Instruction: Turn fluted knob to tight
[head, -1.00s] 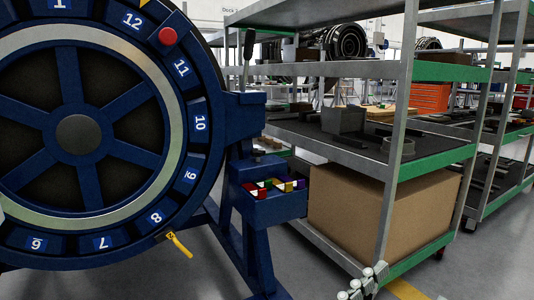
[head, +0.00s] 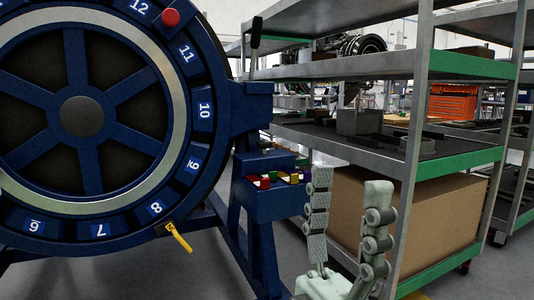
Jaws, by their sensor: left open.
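A large dark blue wheel-shaped fixture (head: 81,115) with numbered plates fills the left of the head view. A round red knob (head: 170,17) sits on its rim near number 12; I cannot tell whether it is fluted. A yellow handle-like piece (head: 180,238) hangs from the rim below number 8. No clearly fluted knob can be made out. My left gripper (head: 347,185) is open and empty at the lower right, fingers pointing up, in front of the shelf and apart from the wheel. My right gripper is out of view.
A blue bin (head: 270,203) with coloured pieces stands on the wheel's stand. A grey metal shelf (head: 350,70) with a large cardboard box (head: 440,215) stands to the right. Grey floor shows between the stand and the shelf.

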